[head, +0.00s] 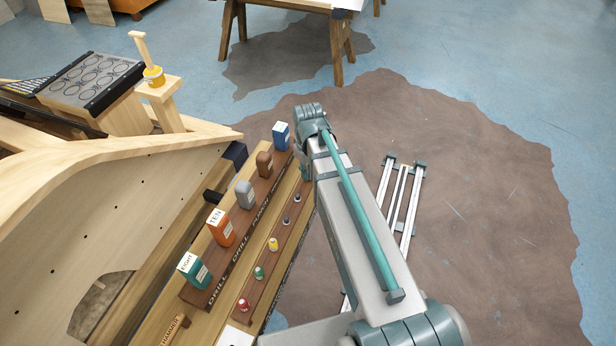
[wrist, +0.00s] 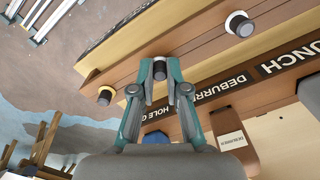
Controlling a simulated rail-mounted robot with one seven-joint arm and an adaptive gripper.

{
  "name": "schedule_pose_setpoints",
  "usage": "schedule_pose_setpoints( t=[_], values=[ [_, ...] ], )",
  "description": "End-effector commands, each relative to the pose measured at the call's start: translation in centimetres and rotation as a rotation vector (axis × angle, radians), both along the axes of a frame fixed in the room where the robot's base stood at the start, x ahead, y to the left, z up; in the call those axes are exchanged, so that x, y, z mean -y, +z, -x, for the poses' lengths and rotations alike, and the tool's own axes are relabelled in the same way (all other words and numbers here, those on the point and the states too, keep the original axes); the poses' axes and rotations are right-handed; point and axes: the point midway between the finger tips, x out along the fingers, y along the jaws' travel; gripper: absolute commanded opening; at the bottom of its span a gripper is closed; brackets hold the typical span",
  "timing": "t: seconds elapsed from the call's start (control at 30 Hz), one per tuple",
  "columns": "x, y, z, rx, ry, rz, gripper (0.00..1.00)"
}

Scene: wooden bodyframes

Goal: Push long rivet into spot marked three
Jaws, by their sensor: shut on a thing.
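In the wrist view my gripper (wrist: 160,74) has its teal fingers closed around a small dark round-ended piece (wrist: 159,70), at a brown wooden tool rack (wrist: 205,62). I cannot tell whether this piece is the long rivet or whether it still sits in the rack. On either side of it stand a dark-topped peg with a yellow ring (wrist: 105,96) and one with a white ring (wrist: 240,24). In the head view my forearm hides the gripper and that end of the rack. No mark reading three is legible in either view.
The rack holds a row of labelled blocks: green (head: 194,270), orange (head: 220,228), grey (head: 245,195), brown (head: 265,164) and blue (head: 281,136). Small pegs, including a yellow one (head: 273,244), line its front ledge. A large wooden bodyframe (head: 90,215) stands left. Open floor lies right.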

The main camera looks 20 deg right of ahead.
Motion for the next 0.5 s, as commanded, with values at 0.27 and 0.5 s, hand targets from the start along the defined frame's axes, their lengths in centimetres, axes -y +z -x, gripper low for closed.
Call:
schedule_pose_setpoints(
  t=[0.27, 0.5],
  values=[
    [0.0, 0.46, 0.01, 0.0, 0.0, 0.0, 0.0],
    [0.0, 0.77, 0.0, 0.0, 0.0, 0.0, 0.0]
  ],
)
